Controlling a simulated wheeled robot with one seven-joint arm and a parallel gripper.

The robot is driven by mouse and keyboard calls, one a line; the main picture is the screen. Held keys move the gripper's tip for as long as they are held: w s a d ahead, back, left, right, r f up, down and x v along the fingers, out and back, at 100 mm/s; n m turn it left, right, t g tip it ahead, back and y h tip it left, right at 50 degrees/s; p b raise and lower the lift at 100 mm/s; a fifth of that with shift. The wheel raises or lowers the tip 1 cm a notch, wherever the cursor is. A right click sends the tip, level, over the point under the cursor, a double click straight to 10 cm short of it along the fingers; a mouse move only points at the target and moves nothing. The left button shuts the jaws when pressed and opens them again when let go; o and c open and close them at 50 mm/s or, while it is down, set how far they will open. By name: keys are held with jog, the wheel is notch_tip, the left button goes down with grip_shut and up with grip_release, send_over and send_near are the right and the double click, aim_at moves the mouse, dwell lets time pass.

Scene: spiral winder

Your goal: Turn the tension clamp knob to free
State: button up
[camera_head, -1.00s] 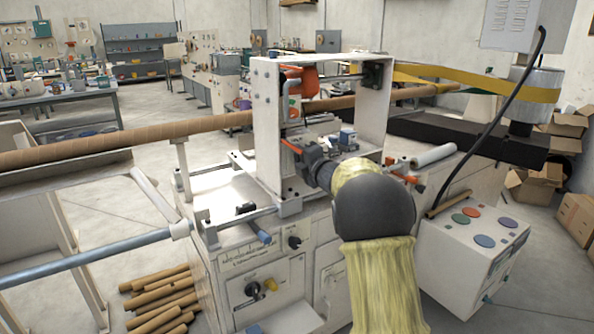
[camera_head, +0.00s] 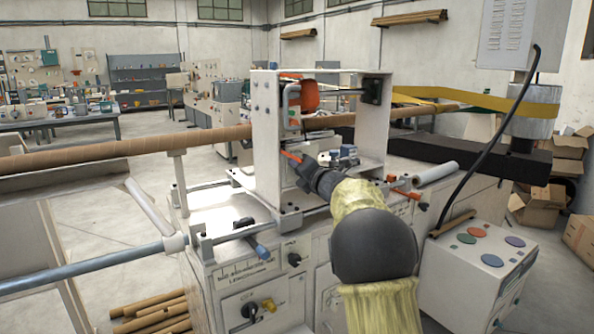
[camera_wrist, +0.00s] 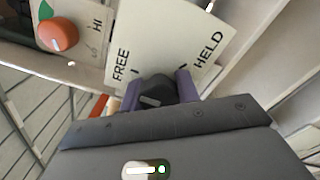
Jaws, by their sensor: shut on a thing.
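In the wrist view, a dark knob (camera_wrist: 153,91) with a short pale mark sits at the lower edge of a cream plate (camera_wrist: 165,42) lettered FREE on the left and HELD on the right. My gripper (camera_wrist: 155,88) is shut on this knob, with one purple-grey finger on each side. The fingers and the gripper body hide part of the knob, and I cannot tell for sure which label its mark points at. In the head view my gripper (camera_head: 303,170) reaches into the white machine frame (camera_head: 264,140), and the knob is hidden there.
An orange-red round knob (camera_wrist: 57,34) beside a HI label is left of the plate in the wrist view. In the head view, a brown tube (camera_head: 110,150) crosses the machine, and a control box with coloured buttons (camera_head: 480,262) stands at right.

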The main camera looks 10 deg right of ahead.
jog(key=shift+f, duration=0.15)
jog(key=o, duration=1)
jog(key=v, duration=1.7)
jog(key=shift+s, duration=0.2)
